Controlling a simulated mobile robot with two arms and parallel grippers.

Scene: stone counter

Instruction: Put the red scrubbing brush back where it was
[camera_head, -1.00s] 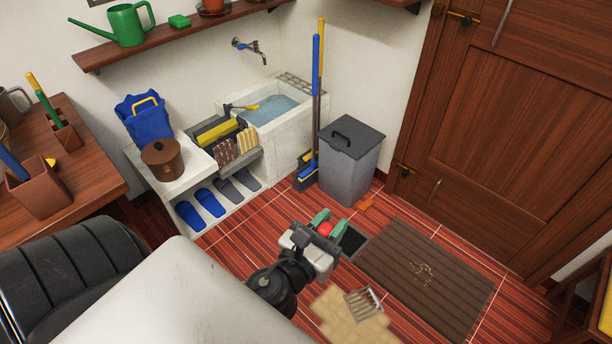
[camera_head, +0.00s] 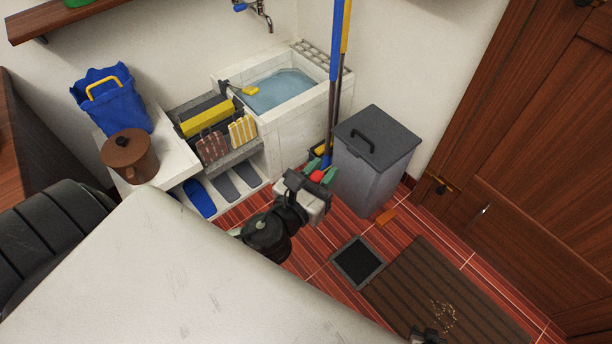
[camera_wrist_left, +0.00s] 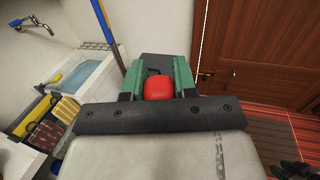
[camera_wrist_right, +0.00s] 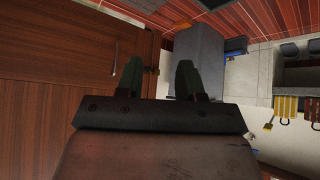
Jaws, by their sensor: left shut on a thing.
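My left gripper (camera_head: 318,177) is shut on the red scrubbing brush (camera_wrist_left: 158,88). Only a rounded red part of the brush shows between the green fingers; the rest is hidden. In the head view the gripper is held in front of the grey lidded bin (camera_head: 372,165), to the right of the stone sink (camera_head: 262,115). My right gripper (camera_wrist_right: 158,78) is open and empty in the right wrist view, with the wooden door behind it. In the head view only a small dark part of the right arm shows at the bottom edge.
Long-handled tools (camera_head: 334,75) stand between sink and bin. A white shelf unit (camera_head: 180,160) bears a brown pot (camera_head: 130,160) and a blue bag (camera_head: 112,105). A dark tray (camera_head: 358,262) and doormat (camera_head: 445,300) lie on the floor.

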